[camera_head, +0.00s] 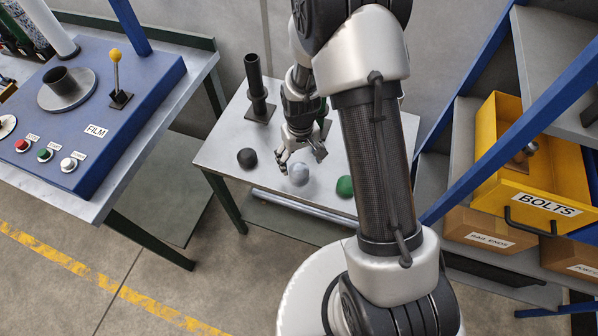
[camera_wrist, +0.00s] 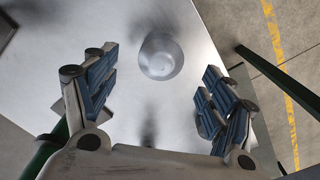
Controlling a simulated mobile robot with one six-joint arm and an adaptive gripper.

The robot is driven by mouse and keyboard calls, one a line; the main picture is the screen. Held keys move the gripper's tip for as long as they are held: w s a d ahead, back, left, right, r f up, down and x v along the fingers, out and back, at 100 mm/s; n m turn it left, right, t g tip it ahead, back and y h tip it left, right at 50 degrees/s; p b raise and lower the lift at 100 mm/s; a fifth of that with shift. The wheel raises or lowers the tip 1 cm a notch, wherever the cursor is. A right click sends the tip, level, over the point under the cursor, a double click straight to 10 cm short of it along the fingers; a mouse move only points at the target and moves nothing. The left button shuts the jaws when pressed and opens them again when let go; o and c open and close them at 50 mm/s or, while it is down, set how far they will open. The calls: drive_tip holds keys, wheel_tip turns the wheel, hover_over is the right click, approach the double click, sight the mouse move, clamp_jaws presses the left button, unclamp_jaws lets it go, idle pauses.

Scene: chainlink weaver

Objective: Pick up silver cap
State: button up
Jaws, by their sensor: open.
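The silver cap (camera_head: 299,174) is a small rounded grey piece on the light metal table (camera_head: 225,150), near its front edge. In the wrist view the silver cap (camera_wrist: 160,56) shows as a round shape just beyond and between my fingertips. My gripper (camera_head: 301,156) is open and empty, close above the cap and apart from it. Its two blue-padded fingers (camera_wrist: 158,85) stand wide on either side in the wrist view. A black cap (camera_head: 247,158) lies to the left of the silver one, and a green cap (camera_head: 345,187) to the right.
A dark upright post (camera_head: 256,88) stands on the table behind the caps. A blue panel (camera_head: 95,110) with a yellow-knobbed lever and buttons is at left. A yellow BOLTS bin (camera_head: 500,175) sits on the shelf rack at right.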

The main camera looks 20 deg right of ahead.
sight(299, 168)
wheel_tip(299, 168, down, 6)
drive_tip(key=shift+w+a+r+b, duration=0.1)
drive_tip(key=shift+w+a+b, duration=0.05)
drive_tip(key=shift+b, duration=1)
drive_tip(key=shift+c, duration=0.4)
drive_tip(key=c, duration=1.1)
